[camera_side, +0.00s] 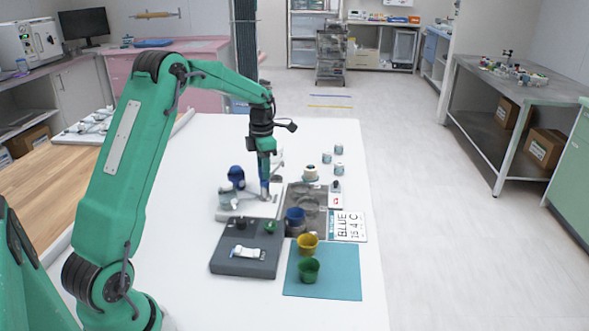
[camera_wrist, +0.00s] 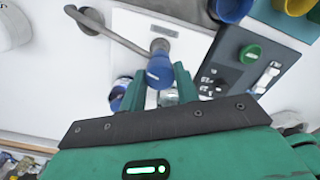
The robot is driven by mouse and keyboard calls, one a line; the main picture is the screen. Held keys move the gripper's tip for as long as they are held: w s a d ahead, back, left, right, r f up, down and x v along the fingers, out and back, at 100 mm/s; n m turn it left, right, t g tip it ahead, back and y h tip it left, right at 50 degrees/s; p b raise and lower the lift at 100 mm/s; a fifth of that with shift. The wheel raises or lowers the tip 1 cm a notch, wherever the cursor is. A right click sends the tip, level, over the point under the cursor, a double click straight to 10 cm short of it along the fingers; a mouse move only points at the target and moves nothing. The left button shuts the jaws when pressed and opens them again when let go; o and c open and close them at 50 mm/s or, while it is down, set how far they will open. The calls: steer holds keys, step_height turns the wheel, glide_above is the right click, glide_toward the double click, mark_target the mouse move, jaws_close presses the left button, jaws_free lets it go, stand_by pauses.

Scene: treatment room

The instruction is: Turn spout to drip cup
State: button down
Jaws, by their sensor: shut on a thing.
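My gripper (camera_wrist: 162,78) has its two green fingers on either side of the blue grip (camera_wrist: 160,70) at the pivot end of the spout and is shut on it. In the side view my gripper (camera_side: 265,163) points down over this blue grip (camera_side: 264,180). The thin grey spout (camera_wrist: 112,32) runs from the pivot to the upper left in the wrist view. Its far end lies at or over a small round brownish thing (camera_wrist: 90,20); I cannot tell whether this is the drip cup. In the side view, blue (camera_side: 295,216), yellow (camera_side: 307,243) and green (camera_side: 309,270) cups stand at the front right.
A dark control box (camera_side: 232,262) with knobs and a white switch sits in front. A teal mat (camera_side: 340,280) lies under the yellow and green cups. A lettered sign (camera_side: 348,226) and small jars (camera_side: 339,149) stand right. A blue-and-white jar (camera_wrist: 118,96) is close beside my fingers.

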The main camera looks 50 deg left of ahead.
steer(key=shift+r+n, duration=0.1)
steer(key=shift+n, duration=1)
steer(key=c, duration=1)
jaws_free()
steer(key=shift+c, duration=0.2)
steer(key=shift+r, duration=3.85)
steer(key=shift+r, duration=0.1)
